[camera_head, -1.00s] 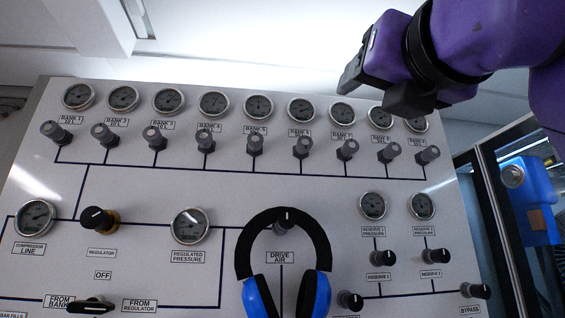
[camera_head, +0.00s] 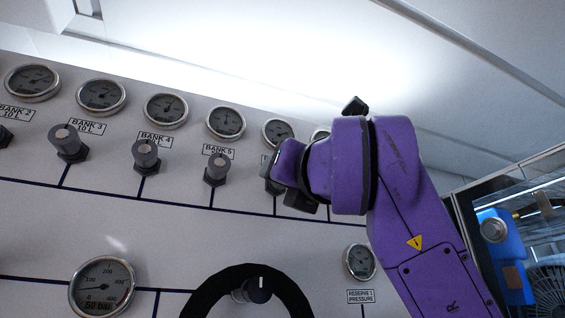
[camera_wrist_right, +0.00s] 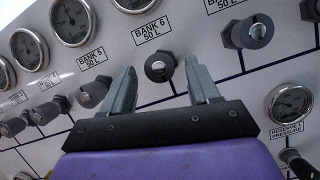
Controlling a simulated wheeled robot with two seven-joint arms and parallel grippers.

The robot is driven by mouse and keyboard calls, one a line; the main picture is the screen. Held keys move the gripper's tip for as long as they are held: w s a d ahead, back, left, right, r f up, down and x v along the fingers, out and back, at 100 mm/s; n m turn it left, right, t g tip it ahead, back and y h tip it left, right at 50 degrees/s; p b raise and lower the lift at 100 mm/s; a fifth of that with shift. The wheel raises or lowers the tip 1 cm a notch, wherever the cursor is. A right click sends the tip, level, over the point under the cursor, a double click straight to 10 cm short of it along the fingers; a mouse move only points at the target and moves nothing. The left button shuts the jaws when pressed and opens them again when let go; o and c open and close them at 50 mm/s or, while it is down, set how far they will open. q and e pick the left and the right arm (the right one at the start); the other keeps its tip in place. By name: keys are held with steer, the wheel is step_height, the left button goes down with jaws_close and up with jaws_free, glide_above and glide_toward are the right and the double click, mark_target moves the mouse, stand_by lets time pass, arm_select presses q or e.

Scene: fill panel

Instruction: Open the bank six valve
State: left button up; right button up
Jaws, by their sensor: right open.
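The bank six valve (camera_wrist_right: 158,69) is a small grey knob on a dark base, just below the "BANK 6 50 L" label (camera_wrist_right: 152,32) in the right wrist view. My right gripper (camera_wrist_right: 161,78) is open, its two grey fingers on either side of the knob in that picture. I cannot tell whether the fingers touch it. In the head view my purple right arm and gripper (camera_head: 292,176) cover most of the valve and its label. My left gripper is not in view.
The bank five valve (camera_head: 217,168) stands to the left, and another knob (camera_wrist_right: 248,32) to the right in the wrist view. Gauges line the panel (camera_head: 110,225) above the valves. A blue object (camera_head: 506,255) is at far right.

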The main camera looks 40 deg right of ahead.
steer(key=shift+x, duration=1)
steer(key=shift+s, duration=0.5)
steer(key=shift+c, duration=0.2)
steer(key=shift+w+a, duration=0.1)
steer(key=c, duration=1)
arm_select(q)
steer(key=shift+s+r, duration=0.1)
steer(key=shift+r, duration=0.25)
arm_select(e)
steer(key=shift+n+y, duration=0.4)
steer(key=shift+n, duration=0.5)
steer(key=o, duration=0.8)
steer(key=shift+o, duration=1.2)
steer(key=shift+w, duration=0.25)
